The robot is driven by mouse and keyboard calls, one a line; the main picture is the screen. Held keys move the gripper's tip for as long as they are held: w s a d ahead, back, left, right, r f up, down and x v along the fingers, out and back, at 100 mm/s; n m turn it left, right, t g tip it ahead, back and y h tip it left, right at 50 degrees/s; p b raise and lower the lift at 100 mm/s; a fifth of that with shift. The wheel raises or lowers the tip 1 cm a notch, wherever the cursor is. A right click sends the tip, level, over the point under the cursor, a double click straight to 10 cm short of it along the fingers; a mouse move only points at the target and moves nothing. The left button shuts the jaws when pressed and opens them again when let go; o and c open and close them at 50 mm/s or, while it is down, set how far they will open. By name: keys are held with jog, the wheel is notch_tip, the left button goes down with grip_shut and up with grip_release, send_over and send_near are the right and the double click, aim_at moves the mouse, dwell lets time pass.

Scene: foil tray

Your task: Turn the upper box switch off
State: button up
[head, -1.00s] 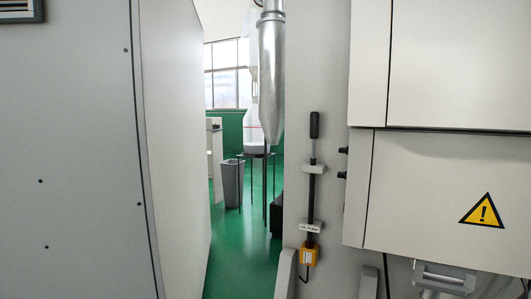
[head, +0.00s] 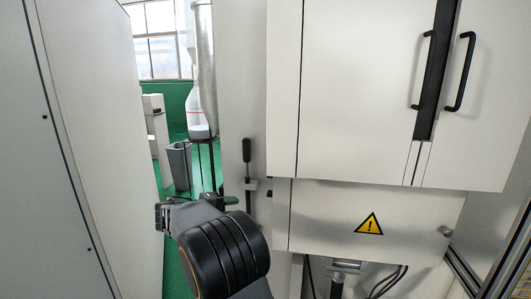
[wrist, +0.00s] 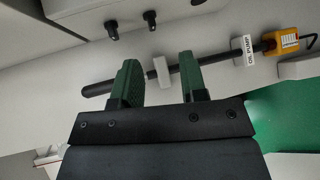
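Two black knobs stick out side by side from a light-coloured surface in the wrist view, the left one (wrist: 111,31) and the right one (wrist: 150,20). Neither shows a readable on or off mark. The pump lever lies sideways in this view, grip to the left, so the left knob seems to be the upper one. My gripper (wrist: 157,80) is open, its green fingers apart with nothing held, and the knobs are beyond the fingertips. In the head view my gripper (head: 222,199) is in front of the wall, left of the boxes; the knobs are hardly visible there.
The black pump lever (wrist: 215,57) with a label and orange block (wrist: 286,40) runs close behind the fingertips. An upper cabinet (head: 350,80) with black handles and a lower box with a warning sign (head: 330,215) stand right. A grey panel (head: 85,130) bounds the left.

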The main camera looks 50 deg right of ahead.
jog(key=w+d+r+h+p, duration=0.2)
jog(key=w+d+r+h, duration=0.1)
jog(key=r, duration=0.3)
jog(key=s+d, duration=0.3)
jog(key=d, duration=0.9)
jog(key=shift+d+f+m+g+p, duration=0.25)
jog(key=shift+m+g+p, duration=0.15)
jog(key=shift+p, duration=0.05)
jog(key=shift+s, duration=0.1)
grip_shut()
